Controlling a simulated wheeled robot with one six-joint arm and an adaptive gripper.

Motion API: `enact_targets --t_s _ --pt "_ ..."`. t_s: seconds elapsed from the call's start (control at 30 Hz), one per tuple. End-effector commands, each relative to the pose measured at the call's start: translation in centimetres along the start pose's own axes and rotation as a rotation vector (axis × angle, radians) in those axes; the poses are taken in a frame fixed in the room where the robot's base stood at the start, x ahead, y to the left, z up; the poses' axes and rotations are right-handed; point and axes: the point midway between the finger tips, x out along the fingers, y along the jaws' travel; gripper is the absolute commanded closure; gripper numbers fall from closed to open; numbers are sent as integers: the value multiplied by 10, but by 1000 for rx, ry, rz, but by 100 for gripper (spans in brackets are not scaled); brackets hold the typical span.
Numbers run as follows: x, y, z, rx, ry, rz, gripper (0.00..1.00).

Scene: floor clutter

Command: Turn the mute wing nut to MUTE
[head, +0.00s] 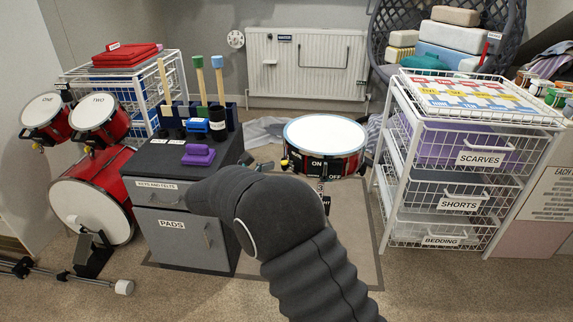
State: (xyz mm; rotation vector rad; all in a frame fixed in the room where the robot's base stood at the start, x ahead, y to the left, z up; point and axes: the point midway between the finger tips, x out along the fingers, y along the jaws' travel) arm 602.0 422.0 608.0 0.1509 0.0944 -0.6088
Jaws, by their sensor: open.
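No wing nut can be made out for certain. A snare drum (325,140) with a white head and red shell stands in the middle, with ON and OFF labels on its front. A small dark label (326,204) below it is partly hidden by my arm, and its wording is unclear. Two red toms marked ONE (42,112) and TWO (92,112) are at the left, with small yellow fittings (88,150) beneath. My dark arm reaches in from the bottom toward the cabinet.
A dark cabinet (190,237) with a PADS door stands left of my arm. A red bass drum (93,205) is beside it. A white wire drawer rack (385,180) stands at right. A stand pole (40,277) lies at lower left. Carpet at lower right is clear.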

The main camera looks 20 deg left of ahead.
Motion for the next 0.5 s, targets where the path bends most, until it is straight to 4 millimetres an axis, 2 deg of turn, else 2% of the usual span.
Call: enact_targets --t_s 0.03,0.1,0.23,0.37,0.5 --pt "-15 13 -14 -36 -31 37 17" --pt "-31 26 -26 -73 -68 75 17" --pt "-49 39 -39 -112 -114 118 17" --pt "-50 43 -43 -125 -128 130 17" --pt "-35 45 -41 -124 -128 130 17"
